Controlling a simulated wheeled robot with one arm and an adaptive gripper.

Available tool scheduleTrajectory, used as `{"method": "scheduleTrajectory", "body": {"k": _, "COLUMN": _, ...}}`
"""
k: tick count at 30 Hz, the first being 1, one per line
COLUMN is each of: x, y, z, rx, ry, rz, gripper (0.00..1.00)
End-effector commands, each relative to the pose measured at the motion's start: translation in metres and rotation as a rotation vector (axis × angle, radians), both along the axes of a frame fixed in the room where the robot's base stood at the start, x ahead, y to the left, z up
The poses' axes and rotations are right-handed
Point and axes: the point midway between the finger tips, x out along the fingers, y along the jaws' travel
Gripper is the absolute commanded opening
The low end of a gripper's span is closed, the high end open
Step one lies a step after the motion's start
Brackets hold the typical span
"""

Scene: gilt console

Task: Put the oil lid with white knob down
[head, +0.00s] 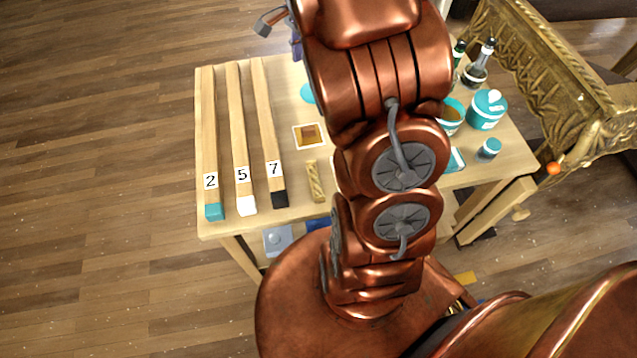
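My arm covers the middle of the table and hides much of its top. Of my gripper, a grey finger part (270,21) shows left of the arm at the top; the rest is hidden, so I cannot tell whether it is open or holds anything. A teal jar with a white knob on its teal lid (488,104) stands at the table's right. Left of it is an open teal pot (452,116) with brownish contents, partly behind my arm. A teal round piece (307,93) peeks out left of the arm; I cannot tell what it is.
The wooden table (222,222) carries three long bars marked 2 (210,130), 5 (239,130) and 7 (266,120). A small picture card (309,136), dark-topped bottles (475,75) and a small teal-and-white jar (488,150) are there too. A gilt console (560,95) stands close right.

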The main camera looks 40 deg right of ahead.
Motion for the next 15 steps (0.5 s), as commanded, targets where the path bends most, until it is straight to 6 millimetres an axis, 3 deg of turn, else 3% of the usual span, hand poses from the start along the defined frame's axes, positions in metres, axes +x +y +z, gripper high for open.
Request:
{"method": "scheduleTrajectory", "body": {"k": 3, "x": -0.023, "y": 0.028, "z": 0.01, "rx": 0.011, "ry": 0.013, "rz": 0.139, "gripper": 0.51}}
{"method": "scheduleTrajectory", "body": {"k": 15, "x": -0.111, "y": 0.107, "z": 0.024, "rx": 0.072, "ry": 0.067, "rz": 0.625, "gripper": 0.51}}
